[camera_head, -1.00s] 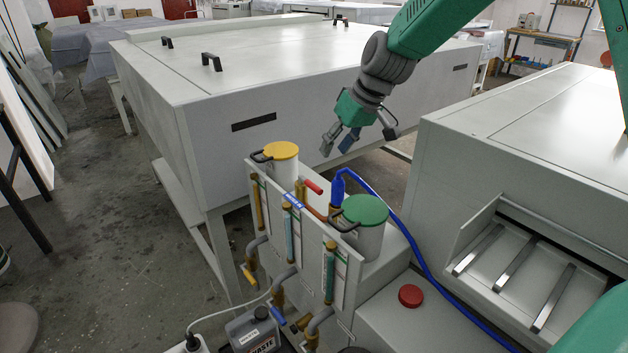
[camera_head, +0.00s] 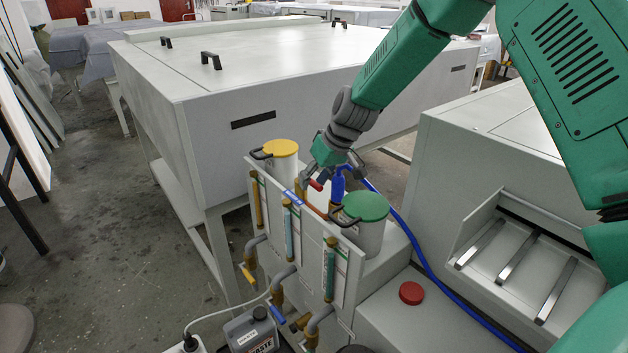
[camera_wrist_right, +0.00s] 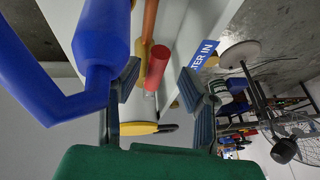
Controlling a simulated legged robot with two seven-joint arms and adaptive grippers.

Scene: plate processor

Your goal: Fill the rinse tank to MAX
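My right gripper (camera_head: 324,182) is open at the red-handled valve lever (camera_head: 316,185), behind the tank panel. In the right wrist view, the red handle (camera_wrist_right: 157,67) lies between the spread fingers (camera_wrist_right: 161,88); no finger clearly touches it. The lever sits by a copper pipe (camera_wrist_right: 149,28) and a blue "WATER IN" label (camera_wrist_right: 202,60). A yellow-lidded tank (camera_head: 281,150) stands left of the gripper and a green-lidded tank (camera_head: 365,208) to its right. Sight tubes (camera_head: 288,232) run down the front panel; their levels are too small to read. My left gripper is out of view.
A blue hose fitting (camera_head: 337,187) stands close beside the gripper, its blue hose (camera_head: 415,250) running right. A red button (camera_head: 411,293) is on the machine top. A waste canister (camera_head: 250,332) stands at the bottom. A large grey cabinet (camera_head: 290,80) is behind.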

